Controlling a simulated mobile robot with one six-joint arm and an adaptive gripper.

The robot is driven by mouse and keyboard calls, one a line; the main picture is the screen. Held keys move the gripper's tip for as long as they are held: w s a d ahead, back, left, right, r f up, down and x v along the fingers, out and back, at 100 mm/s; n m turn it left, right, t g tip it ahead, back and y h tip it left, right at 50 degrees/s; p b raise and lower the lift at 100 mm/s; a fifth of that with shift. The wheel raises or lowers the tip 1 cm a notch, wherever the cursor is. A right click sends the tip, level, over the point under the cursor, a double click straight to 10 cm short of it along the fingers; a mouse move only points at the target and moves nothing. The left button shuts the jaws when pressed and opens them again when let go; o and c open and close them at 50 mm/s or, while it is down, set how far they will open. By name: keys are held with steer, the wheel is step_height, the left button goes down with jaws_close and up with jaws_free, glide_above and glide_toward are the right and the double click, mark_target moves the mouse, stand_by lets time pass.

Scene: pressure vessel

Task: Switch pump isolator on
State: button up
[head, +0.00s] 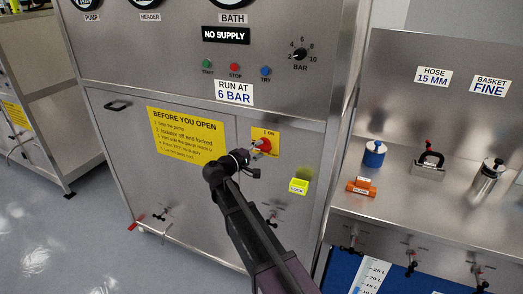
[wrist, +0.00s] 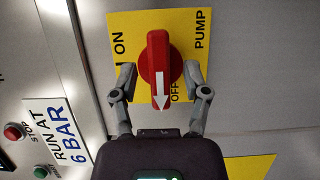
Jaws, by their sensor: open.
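The pump isolator is a red rotary handle (wrist: 158,62) with a white arrow, on a yellow plate (wrist: 120,22) marked ON, OFF and PUMP. In the wrist view the arrow points down the picture, beside the OFF label, with ON to the left. My gripper (wrist: 159,78) is open, with one finger on each side of the handle's arrow end and small gaps between. In the head view the red handle (head: 263,145) is partly hidden by my gripper (head: 250,152), which reaches up to the cabinet front.
A yellow warning sign (head: 185,135) is left of the isolator and a yellow LOCK tag (head: 299,186) lower right. Above are the start, stop and try buttons (head: 235,68) and a BAR knob (head: 299,54). A steel bench (head: 450,215) with small fittings stands at right.

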steer(key=shift+w+d, duration=0.1)
steer(key=shift+w, duration=0.05)
jaws_close()
steer(key=shift+d, duration=0.2)
steer(key=shift+a, duration=0.1)
